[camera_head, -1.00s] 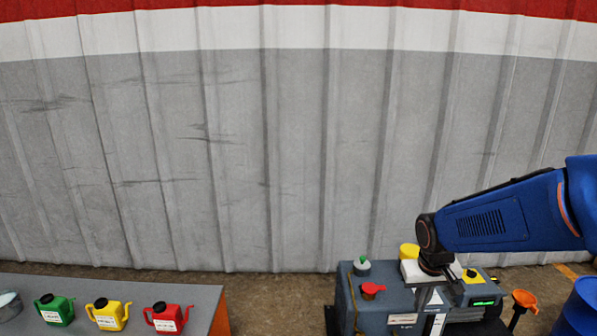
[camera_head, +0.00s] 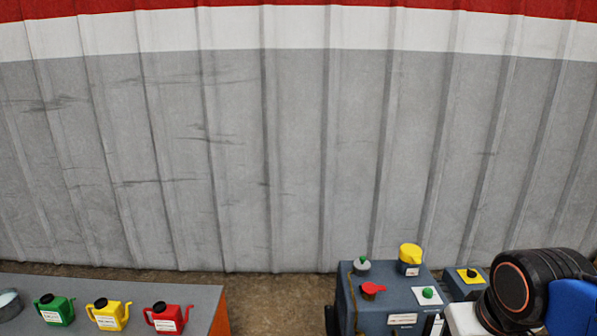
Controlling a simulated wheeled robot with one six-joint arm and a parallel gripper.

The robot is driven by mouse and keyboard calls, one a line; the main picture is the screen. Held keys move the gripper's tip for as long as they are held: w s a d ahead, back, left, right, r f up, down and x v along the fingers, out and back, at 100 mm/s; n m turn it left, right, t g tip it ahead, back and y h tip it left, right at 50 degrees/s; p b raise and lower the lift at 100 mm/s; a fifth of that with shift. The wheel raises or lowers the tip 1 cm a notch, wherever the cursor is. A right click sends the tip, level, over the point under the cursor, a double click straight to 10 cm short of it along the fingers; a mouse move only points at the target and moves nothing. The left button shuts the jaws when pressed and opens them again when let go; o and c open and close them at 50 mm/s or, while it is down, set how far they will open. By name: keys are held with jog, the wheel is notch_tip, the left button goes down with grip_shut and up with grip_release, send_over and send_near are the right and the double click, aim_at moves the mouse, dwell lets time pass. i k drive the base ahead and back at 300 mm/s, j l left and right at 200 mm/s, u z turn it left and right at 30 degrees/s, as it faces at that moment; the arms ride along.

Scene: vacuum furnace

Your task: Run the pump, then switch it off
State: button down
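The pump (camera_head: 365,318) is a blue-grey block at the lower right, cut off by the bottom edge. On its top are a grey cap with a green tip (camera_head: 362,267), a red-handled part (camera_head: 373,289), a yellow cap (camera_head: 411,254) and a white plate with a green button (camera_head: 428,294). To the right, a yellow plate with a black knob (camera_head: 469,275) sits on a blue-grey box. Whether the pump runs cannot be told. My arm's black wrist joint and a white link cover the pump's lower right part. My gripper's fingers are not visible.
A grey table (camera_head: 190,292) at the lower left holds a green can (camera_head: 54,309), a yellow can (camera_head: 108,314), a red can (camera_head: 166,317) and part of a light container (camera_head: 9,305). Bare floor (camera_head: 280,300) lies between table and pump. A corrugated wall (camera_head: 290,160) stands behind.

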aim_at(471, 274)
jog(key=z, duration=0.85)
jog(key=i+l+u, duration=0.55)
jog(key=l+u, duration=0.25)
